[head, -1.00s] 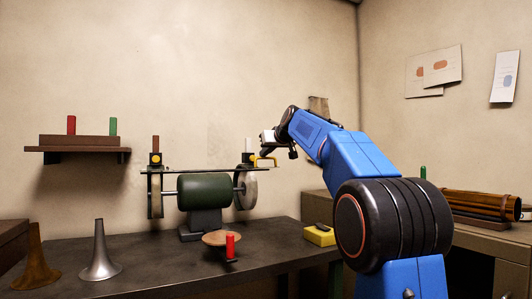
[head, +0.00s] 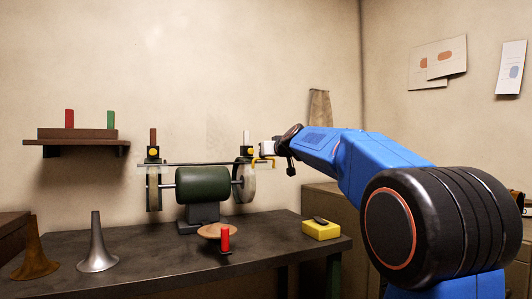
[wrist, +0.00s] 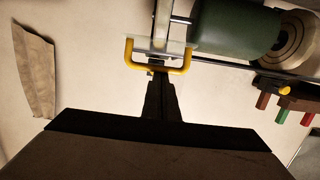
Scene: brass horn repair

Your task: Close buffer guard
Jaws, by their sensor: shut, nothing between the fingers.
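The buffer (head: 203,185) has a dark green motor body and a pale wheel at each end. It stands on the workbench and shows upside down at the top of the wrist view (wrist: 236,25). A guard with a clear panel (wrist: 165,47) and a yellow U-shaped handle (head: 264,162) is at its right wheel. The handle also shows in the wrist view (wrist: 185,62). My gripper (wrist: 154,80) is shut and empty, with its tips at the handle's crossbar. I cannot tell whether they touch it. In the head view the gripper is partly hidden by its own wrist.
A yellow block (head: 321,230) lies to the right on the bench (head: 170,255). Two horn bells (head: 97,250) stand at left. A shelf (head: 75,146) with red and green pieces hangs on the wall.

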